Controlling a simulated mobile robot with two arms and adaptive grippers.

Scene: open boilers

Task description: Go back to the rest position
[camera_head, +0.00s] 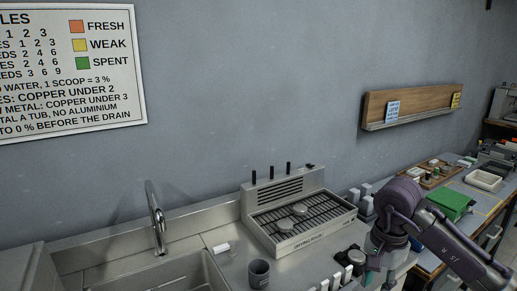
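My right arm comes in from the lower right and bends down over the counter's right end. The part of my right gripper (372,279) that shows is at the bottom of the picture, small and dark, and I cannot tell whether it is open or shut or holds anything. My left arm and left gripper are not in view.
A steel sink (165,275) with a tap (156,220) is at the lower left. A dark cup (259,273) stands by a drying rack unit (300,215). Right of my arm, a bench holds a green object (451,204) and a white tray (483,180). A wall sign (70,65) hangs upper left.

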